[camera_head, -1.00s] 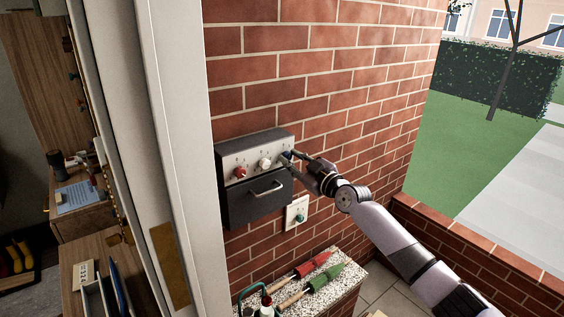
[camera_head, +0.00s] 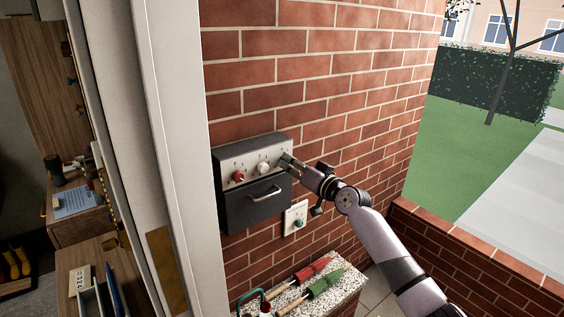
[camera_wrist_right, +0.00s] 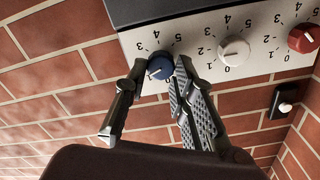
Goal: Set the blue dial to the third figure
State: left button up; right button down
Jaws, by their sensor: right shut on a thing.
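The blue dial (camera_wrist_right: 160,67) is on the pale panel of a dark wall box, with figures around it. My right gripper (camera_wrist_right: 162,70) is shut on the dial, one finger on each side. A small white mark shows low on the dial's face; I cannot tell for sure which figure it points to. In the head view my right gripper (camera_head: 288,161) is at the right end of the panel (camera_head: 251,158) and hides the blue dial. My left gripper is not in view.
A white dial (camera_wrist_right: 233,52) and a red dial (camera_wrist_right: 303,38) sit on the same panel. Below it is a dark door with a handle (camera_head: 264,194). A wall switch (camera_head: 295,218) is lower right. Red and green hand tools (camera_head: 322,284) lie on the speckled ledge below.

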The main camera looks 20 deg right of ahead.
jog(key=m+p, duration=0.3)
jog(key=m, duration=0.4)
jog(key=m+p, duration=0.3)
jog(key=m, duration=0.4)
jog(key=r+m+p, duration=0.1)
jog(key=m+p, duration=0.2)
jog(key=m, duration=0.4)
jog(key=shift+w+a, duration=0.15)
jog(key=shift+a, duration=0.05)
jog(key=shift+f+m, duration=0.1)
jog(key=shift+m, duration=0.2)
jog(key=c, duration=1.7)
grip_release()
jog(key=o, duration=0.4)
jog(key=shift+a+f, duration=0.1)
jog(key=shift+a, duration=0.15)
jog(key=shift+c, duration=0.2)
jog(key=shift+s+d+f, duration=0.2)
jog(key=shift+d, duration=0.15)
jog(key=v, duration=1.1)
jog(key=shift+s+r, duration=0.3)
jog(key=shift+s, duration=0.1)
